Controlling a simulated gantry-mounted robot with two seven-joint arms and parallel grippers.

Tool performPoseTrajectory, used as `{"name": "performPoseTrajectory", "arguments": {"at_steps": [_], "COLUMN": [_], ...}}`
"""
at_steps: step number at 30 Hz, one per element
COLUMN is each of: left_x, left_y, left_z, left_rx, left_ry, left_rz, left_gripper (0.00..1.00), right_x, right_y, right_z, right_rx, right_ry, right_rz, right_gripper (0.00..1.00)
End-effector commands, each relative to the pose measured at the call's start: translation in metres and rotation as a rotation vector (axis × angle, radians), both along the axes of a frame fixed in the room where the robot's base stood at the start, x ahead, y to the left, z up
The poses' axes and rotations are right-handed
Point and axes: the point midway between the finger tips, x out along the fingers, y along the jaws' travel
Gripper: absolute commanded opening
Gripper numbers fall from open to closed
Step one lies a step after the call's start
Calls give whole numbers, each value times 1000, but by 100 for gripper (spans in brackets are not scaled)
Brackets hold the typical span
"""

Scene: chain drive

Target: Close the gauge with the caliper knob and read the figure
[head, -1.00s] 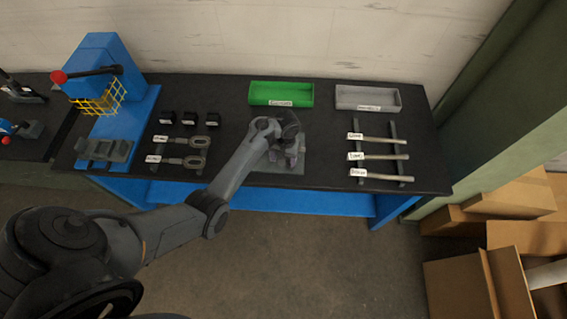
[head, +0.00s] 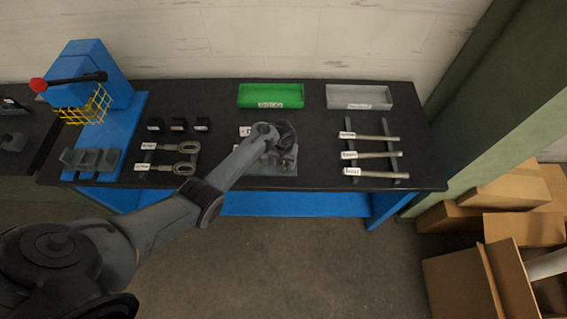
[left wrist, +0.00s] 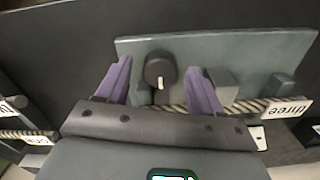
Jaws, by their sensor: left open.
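The gauge plate (left wrist: 215,45) is a flat grey-green plate in the left wrist view. It carries a dark round caliper knob (left wrist: 160,66) with a white mark and grey blocks (left wrist: 280,86) to the right. My left gripper (left wrist: 160,78) is open, with one purple finger on each side of the knob. I cannot tell whether the fingers touch it. A small green-edged display (left wrist: 174,174) is cut off at the bottom edge; its figure cannot be read. In the head view my left gripper (head: 282,156) is over the plate (head: 262,169) and hides most of it. My right gripper is not in view.
A twisted rod (left wrist: 250,106) and a card reading "three" (left wrist: 287,108) lie near the gripper. The bench holds a green tray (head: 271,95), a grey tray (head: 358,96), labelled rods (head: 372,154) on a rack, ring-ended parts (head: 182,146), black blocks (head: 178,125) and a blue press (head: 95,75).

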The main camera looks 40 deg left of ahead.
Motion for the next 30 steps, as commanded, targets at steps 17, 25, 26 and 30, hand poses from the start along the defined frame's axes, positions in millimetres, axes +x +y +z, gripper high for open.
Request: {"name": "performPoseTrajectory", "arguments": {"at_steps": [17,25,26,30], "left_x": [0,0,0,0], "left_y": [0,1,1,1], "left_z": [-5,-5,-5,-5], "left_rx": [0,1,1,1], "left_ry": [-1,0,0,0], "left_rz": [0,-1,-2,-20], "left_gripper": [41,11,11,11], "right_x": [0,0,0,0], "right_y": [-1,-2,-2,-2], "right_z": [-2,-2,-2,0], "right_rx": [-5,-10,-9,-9], "right_ry": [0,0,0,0], "right_rz": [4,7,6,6], "right_gripper": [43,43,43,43]}}
